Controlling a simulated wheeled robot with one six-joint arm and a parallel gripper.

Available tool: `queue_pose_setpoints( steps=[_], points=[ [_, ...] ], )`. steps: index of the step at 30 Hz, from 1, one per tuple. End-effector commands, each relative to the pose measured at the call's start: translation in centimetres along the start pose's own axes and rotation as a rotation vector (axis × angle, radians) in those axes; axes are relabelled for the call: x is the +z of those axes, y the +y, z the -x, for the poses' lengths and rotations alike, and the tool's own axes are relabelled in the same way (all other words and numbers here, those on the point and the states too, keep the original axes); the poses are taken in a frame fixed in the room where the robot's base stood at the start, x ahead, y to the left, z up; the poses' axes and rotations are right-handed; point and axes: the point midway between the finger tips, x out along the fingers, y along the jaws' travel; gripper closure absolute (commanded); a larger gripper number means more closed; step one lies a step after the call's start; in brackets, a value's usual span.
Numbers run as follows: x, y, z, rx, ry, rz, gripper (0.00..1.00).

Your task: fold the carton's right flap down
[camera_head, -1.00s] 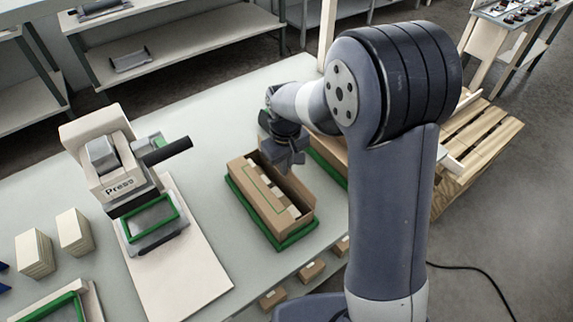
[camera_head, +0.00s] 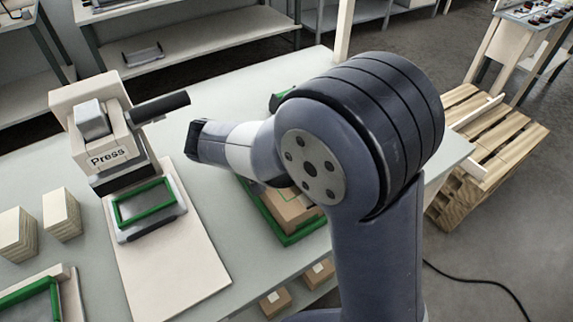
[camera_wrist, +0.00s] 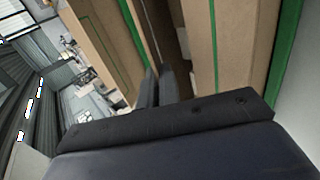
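The brown carton (camera_head: 292,207) sits in a green-rimmed tray (camera_head: 303,236) on the table; my arm covers most of it in the head view. In the wrist view, a brown panel with a green line (camera_wrist: 96,32) stands on the left and another brown panel (camera_wrist: 203,50) on the right, with a dark gap between. I cannot tell for certain which panel is the right flap. My gripper (camera_wrist: 160,76) has its two dark fingers close together, pointing along this gap. Nothing shows between them. Whether they touch a panel is unclear. My gripper is hidden in the head view.
The press (camera_head: 108,140) stands left of the carton, its dark handle (camera_head: 160,107) reaching toward my arm. A pale board (camera_head: 180,262) lies in front of it. Pale stacks (camera_head: 62,214) stand at the far left. A wooden pallet (camera_head: 490,150) lies on the floor at the right.

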Motion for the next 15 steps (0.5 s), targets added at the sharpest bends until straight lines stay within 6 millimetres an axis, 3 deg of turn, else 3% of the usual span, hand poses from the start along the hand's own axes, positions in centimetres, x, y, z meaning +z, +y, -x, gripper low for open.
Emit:
queue_pose_setpoints(
  steps=[3,15],
  points=[
    [-0.02,-0.82,-0.24,0.068,0.001,0.002,1.0],
    [0.03,-1.04,-0.12,0.185,-0.001,0.001,1.0]
  ],
)
